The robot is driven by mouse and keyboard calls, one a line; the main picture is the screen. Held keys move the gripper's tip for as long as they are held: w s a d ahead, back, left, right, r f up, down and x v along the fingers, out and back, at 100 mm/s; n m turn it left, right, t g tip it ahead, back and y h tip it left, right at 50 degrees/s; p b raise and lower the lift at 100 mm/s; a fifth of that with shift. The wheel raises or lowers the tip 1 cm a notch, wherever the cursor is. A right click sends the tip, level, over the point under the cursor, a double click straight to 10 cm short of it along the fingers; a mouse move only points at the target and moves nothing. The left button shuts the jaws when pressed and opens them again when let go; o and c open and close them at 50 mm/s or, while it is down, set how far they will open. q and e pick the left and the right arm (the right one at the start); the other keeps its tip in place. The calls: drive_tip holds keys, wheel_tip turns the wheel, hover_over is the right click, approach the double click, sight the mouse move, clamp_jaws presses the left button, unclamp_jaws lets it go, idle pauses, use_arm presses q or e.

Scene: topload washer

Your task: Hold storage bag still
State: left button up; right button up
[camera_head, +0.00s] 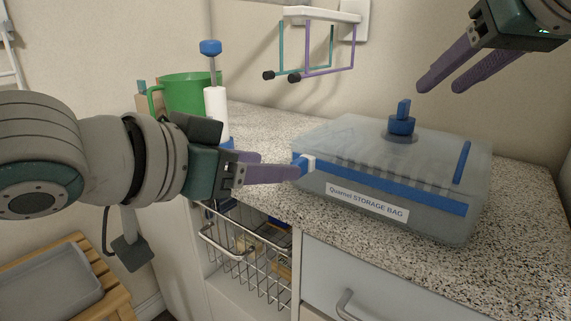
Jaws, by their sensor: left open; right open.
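The storage bag (350,160) is a translucent grey block with a blue stripe along its front, a white label, a blue valve on top and a blue strip at its right. It lies on the speckled counter. My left gripper (303,170) reaches in from the left, with its purple fingertips at the white and blue tab on the bag's left front corner. It is open; whether the fingers touch the tab is hard to tell. My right gripper (438,88) is open and empty, in the air above the bag's right rear part.
A green mug (186,94) and a white roll on a blue-topped holder (216,103) stand on the counter's left. A wall rack (322,17) hangs behind. A wire basket (250,250) sits below the counter edge. The counter's right side (530,210) is clear.

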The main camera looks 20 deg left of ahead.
sight(293, 163)
use_arm(q)
drive_tip(key=x, duration=0.6)
drive_tip(key=shift+w+d+f, duration=0.15)
drive_tip(key=shift+w+f, duration=0.05)
drive_tip(key=shift+w, duration=0.15)
clamp_jaws()
idle(1.1)
idle(0.5)
drive_tip(key=o, duration=0.5)
unclamp_jaws()
drive_tip(key=shift+o, duration=0.2)
